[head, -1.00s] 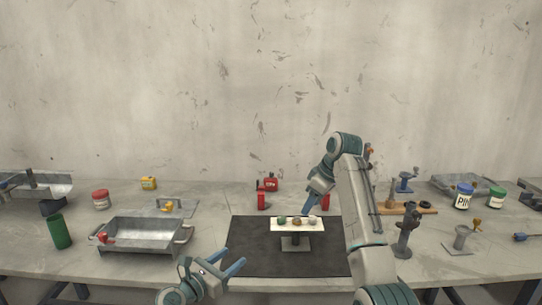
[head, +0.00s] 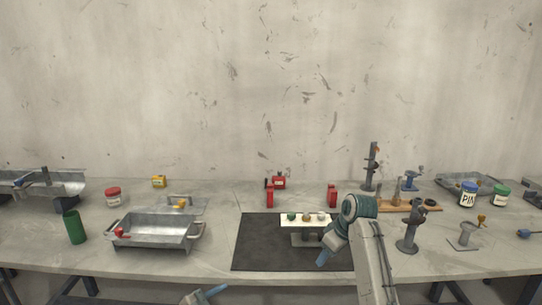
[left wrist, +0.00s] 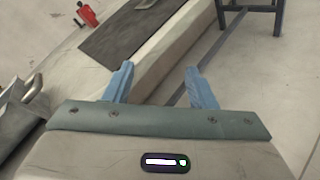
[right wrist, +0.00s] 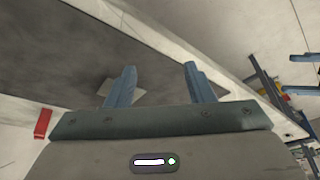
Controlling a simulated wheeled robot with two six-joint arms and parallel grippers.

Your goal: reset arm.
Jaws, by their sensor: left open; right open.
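My right gripper (head: 325,256) hangs over the front right part of the dark mat, at the right of the small white-topped stand (head: 305,220). In the right wrist view its two blue fingers (right wrist: 158,84) are apart with nothing between them. My left gripper (head: 205,295) shows only in part at the bottom edge of the head view, below the table's front edge. In the left wrist view its fingers (left wrist: 160,85) are apart and empty. The stand carries several small coloured pieces, and my right arm hides part of its right side.
The dark mat (head: 262,245) lies mid-table with two red blocks (head: 270,196) (head: 332,195) behind it. A metal tray (head: 155,232) and green cylinder (head: 75,227) stand left. A grey post tool (head: 409,232), a cranked stand (head: 464,238) and jars (head: 468,194) stand right.

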